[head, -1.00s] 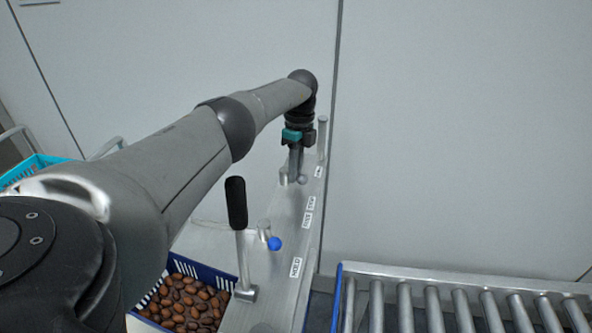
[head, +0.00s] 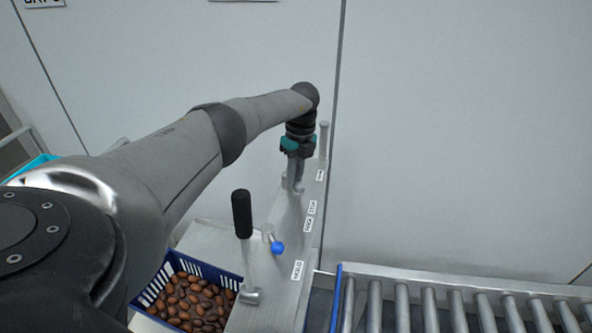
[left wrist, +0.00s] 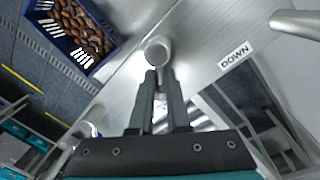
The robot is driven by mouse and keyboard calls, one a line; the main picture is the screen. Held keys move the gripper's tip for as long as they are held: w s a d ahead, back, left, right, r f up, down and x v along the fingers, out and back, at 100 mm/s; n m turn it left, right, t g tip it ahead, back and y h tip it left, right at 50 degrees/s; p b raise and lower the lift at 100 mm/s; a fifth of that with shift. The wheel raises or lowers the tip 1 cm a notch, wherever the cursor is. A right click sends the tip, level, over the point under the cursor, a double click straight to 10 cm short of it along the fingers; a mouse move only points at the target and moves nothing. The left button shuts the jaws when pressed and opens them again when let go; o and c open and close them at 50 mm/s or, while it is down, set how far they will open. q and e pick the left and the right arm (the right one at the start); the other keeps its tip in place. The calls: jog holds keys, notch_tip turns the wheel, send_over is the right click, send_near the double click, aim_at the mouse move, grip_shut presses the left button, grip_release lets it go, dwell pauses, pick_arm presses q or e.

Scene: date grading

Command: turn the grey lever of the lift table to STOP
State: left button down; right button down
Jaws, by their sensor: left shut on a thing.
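The lift table's grey lever shows a rounded grey knob (head: 298,187) at the table's far end in the head view. In the left wrist view the grey knob (left wrist: 158,50) sits at my fingertips. My left gripper (head: 296,174) reaches down from above and is shut on the grey lever; its fingers (left wrist: 160,82) hide much of it. A small STOP label (head: 312,207) lies on the table top nearer the camera than the lever. A DOWN label (left wrist: 235,55) is beside the lever in the left wrist view. My right gripper is not in view.
A black-handled lever (head: 241,213) and a blue ball knob (head: 277,248) stand on the nearer part of the table. A blue crate (head: 222,272) of brown dates is at lower left. A roller conveyor (head: 455,276) is at right. A wall rises behind.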

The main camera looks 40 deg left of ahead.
pick_arm(q)
jog(key=shift+s+d+f+m+p, duration=0.15)
jog(key=shift+m+p, duration=0.1)
jog(key=shift+m, duration=0.25)
jog(key=shift+s+d+r+m+p, duration=0.15)
jog(key=shift+m+p, duration=0.1)
jog(key=shift+m, duration=0.25)
jog(key=shift+f, duration=0.15)
jog(key=c, duration=0.9)
grip_release()
jog(key=shift+a, duration=0.15)
jog(key=shift+r, duration=0.2)
jog(key=shift+r, duration=0.4)
notch_tip(320, 180, up, 14)
jog(key=w, duration=0.1)
jog(key=shift+w+d, duration=0.25)
jog(key=shift+d, duration=0.05)
